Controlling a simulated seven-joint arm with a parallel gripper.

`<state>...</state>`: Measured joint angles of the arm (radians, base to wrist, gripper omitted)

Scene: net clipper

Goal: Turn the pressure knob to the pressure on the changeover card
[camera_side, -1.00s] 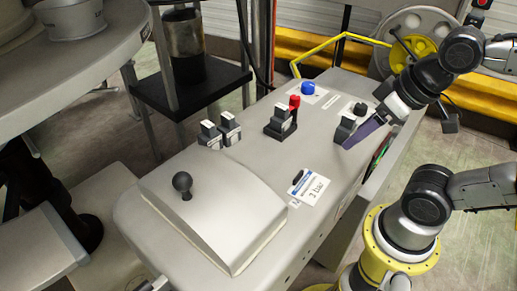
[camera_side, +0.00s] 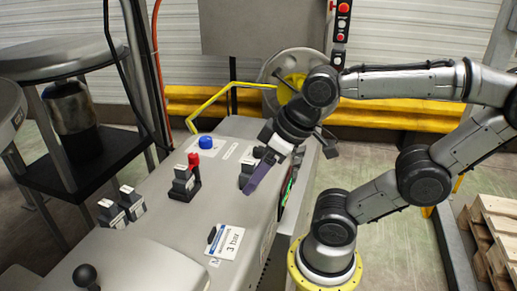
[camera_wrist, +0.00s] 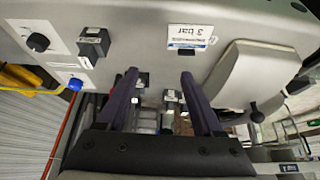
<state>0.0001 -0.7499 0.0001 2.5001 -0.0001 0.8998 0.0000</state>
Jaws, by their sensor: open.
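The changeover card (camera_side: 228,241), white with a blue stripe and reading "3 bar", lies on the grey machine top; it also shows in the wrist view (camera_wrist: 190,37). A round black knob on a white plate (camera_wrist: 38,42) is at the upper left of the wrist view. In the side view, a black knob (camera_side: 258,152) is partly hidden behind my gripper. My gripper (camera_side: 250,188) has purple fingers over the machine's right part, beside a black block switch. In the wrist view my gripper (camera_wrist: 160,85) is open with nothing held, and the knob is left of both fingers.
A block switch (camera_wrist: 93,42) stands beside the knob. A blue button (camera_side: 206,142), a red-topped switch (camera_side: 187,178) and two block switches (camera_side: 122,206) stand on the machine. A black ball lever (camera_side: 85,276) is at the front left. A yellow bent bar (camera_side: 230,97) rises behind.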

